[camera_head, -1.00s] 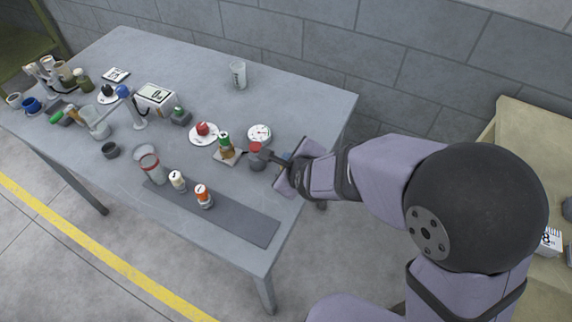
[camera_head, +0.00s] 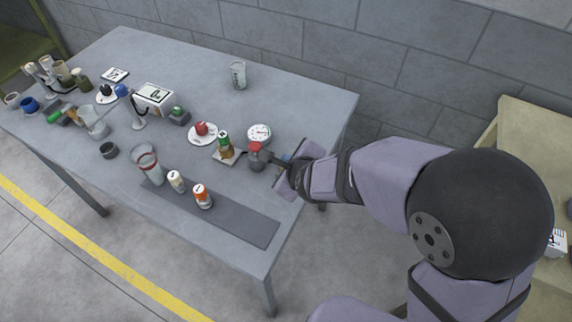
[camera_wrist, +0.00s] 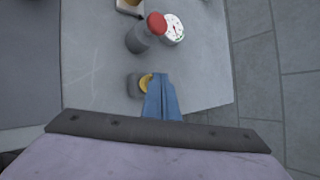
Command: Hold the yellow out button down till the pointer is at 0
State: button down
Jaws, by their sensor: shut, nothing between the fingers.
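The yellow button (camera_wrist: 145,81) sits on a small grey block (camera_wrist: 133,87) in the wrist view. My gripper (camera_wrist: 159,77) is shut, its blue fingers together, with the tips over the right part of the button. I cannot tell whether they touch it or press it down. In the head view my gripper (camera_head: 285,158) is at the table's right end, and the yellow button is hidden there. The round white dial (camera_wrist: 173,29) lies beyond; it also shows in the head view (camera_head: 259,133). Its dark pointer is too small to read against the marks.
The table's right edge is close.

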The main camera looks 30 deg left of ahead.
jog(key=shift+f+b, duration=0.5)
jog(key=shift+b, duration=0.05)
dwell(2.3)
dwell(0.8)
jog(key=shift+r+p, duration=0.75)
jog(key=shift+r, duration=0.2)
jog(key=shift+r+p, duration=2.15)
jog(key=shift+r, duration=0.4)
